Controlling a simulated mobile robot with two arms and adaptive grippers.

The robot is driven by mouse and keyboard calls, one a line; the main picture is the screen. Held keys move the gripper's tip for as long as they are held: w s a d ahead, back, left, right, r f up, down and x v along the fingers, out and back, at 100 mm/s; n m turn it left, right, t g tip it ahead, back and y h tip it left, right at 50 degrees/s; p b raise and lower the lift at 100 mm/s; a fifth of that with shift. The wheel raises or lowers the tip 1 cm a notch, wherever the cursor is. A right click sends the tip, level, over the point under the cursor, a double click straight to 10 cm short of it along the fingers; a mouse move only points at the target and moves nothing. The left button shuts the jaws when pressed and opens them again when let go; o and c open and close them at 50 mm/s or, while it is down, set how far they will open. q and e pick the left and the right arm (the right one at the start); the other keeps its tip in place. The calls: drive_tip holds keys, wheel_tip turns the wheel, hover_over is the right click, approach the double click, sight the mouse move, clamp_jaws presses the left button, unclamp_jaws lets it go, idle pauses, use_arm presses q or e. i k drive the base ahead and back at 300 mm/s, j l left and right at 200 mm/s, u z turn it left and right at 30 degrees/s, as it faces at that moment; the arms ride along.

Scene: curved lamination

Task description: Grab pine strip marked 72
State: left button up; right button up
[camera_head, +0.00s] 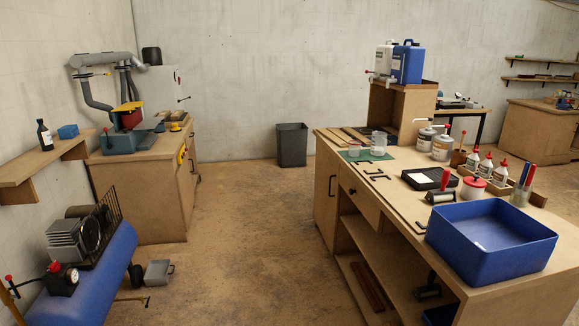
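No strip with a readable 72 shows in the head view. Some long thin light-brown strips (343,137) seem to lie at the far left end of the right-hand workbench (462,224), but they are too small to tell their markings. Dark reddish strips (371,287) lie on the open lower shelf of that bench. Neither of my grippers is in view.
A blue tub (490,238) stands at the bench's near end, with bottles (486,166) and cups (378,143) further back. A machine cabinet (150,190) and a blue compressor (95,275) stand left. A dark bin (292,145) stands by the back wall.

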sight(340, 143)
drive_tip(key=i+z, duration=0.1)
drive_tip(key=i, duration=1.55)
drive_tip(key=i+j+z, duration=0.15)
drive_tip(key=i+z, duration=0.25)
drive_tip(key=i, duration=0.35)
drive_tip(key=i+j+z, duration=0.4)
drive_tip(key=i, duration=0.3)
drive_tip(key=i+j+z, duration=0.4)
drive_tip(key=i+j, duration=0.2)
